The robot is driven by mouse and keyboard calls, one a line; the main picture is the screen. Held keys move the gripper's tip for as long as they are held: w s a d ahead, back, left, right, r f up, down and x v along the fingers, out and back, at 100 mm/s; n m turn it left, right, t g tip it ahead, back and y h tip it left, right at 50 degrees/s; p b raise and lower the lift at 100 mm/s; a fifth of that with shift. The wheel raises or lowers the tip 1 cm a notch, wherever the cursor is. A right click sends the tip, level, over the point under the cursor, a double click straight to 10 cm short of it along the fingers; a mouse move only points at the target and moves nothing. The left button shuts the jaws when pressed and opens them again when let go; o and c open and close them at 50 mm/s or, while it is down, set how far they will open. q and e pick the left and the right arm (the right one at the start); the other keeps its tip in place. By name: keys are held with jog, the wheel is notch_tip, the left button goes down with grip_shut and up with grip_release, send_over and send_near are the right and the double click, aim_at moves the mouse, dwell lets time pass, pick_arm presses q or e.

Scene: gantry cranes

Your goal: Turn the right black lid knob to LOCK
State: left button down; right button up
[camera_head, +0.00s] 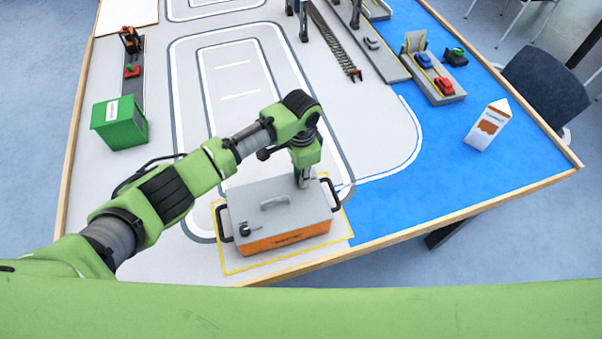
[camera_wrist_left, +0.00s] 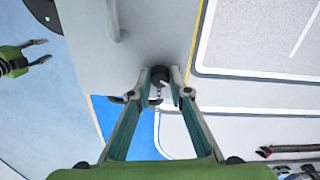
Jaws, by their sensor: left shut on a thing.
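The box has a grey lid (camera_head: 262,212) with a centre handle and an orange body (camera_head: 285,239). My left gripper (camera_head: 303,184) points down at the lid's right rear corner. The left wrist view shows its fingers (camera_wrist_left: 159,88) closed on the right black lid knob (camera_wrist_left: 158,76). In the head view the gripper hides this knob. The knob's pointer direction and any LOCK mark are not readable. The other black lid knob (camera_head: 245,230) sits at the lid's front left. My right gripper (camera_wrist_left: 40,52) shows at the left edge of the wrist view, apart from the box, with its fingers spread.
Black side handles (camera_head: 332,192) stick out from the box, which stands inside a yellow outline near the table's front edge. A green container (camera_head: 120,123) stands to the left. A white carton (camera_head: 487,125) stands on the blue area at right. Toy cars and cranes are farther back.

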pick_arm(q)
jog(key=m, duration=0.6)
jog(key=shift+m, duration=0.3)
jog(key=m, duration=0.5)
jog(key=shift+w+m+b, duration=0.15)
jog(key=shift+m+b, duration=0.15)
jog(key=shift+b, duration=0.1)
jog(key=shift+r, duration=0.1)
jog(key=c, duration=1.9)
grip_release()
notch_tip(320, 180, up, 12)
